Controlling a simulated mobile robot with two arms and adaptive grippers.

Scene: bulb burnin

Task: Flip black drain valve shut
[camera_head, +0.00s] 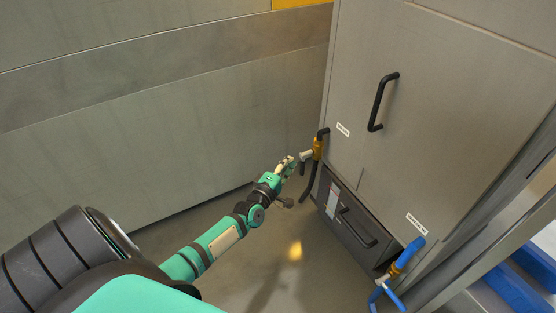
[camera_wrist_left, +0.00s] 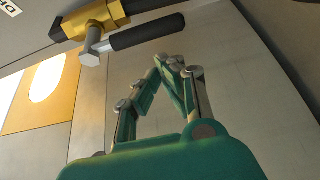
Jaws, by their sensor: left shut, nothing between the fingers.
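The black drain valve has a brass body (camera_head: 318,149) low on the left edge of the grey cabinet. In the left wrist view its brass body (camera_wrist_left: 98,17) is at the upper left, with a silver stem and a black handle grip (camera_wrist_left: 147,32) pointing right. My left gripper (camera_head: 289,163) is just left of the valve in the head view. In the left wrist view its fingers (camera_wrist_left: 174,66) are together and empty, with the tips just below the black grip in the picture. I cannot tell whether they touch it. My right gripper is not in view.
A black hose (camera_head: 310,187) hangs below the valve. A blue-handled valve (camera_head: 404,258) is at the cabinet's lower right. The cabinet (camera_head: 440,110) has a black door handle (camera_head: 381,100) and a lower drawer handle (camera_head: 358,229). A grey wall (camera_head: 170,130) stands behind. The floor left of the cabinet is clear.

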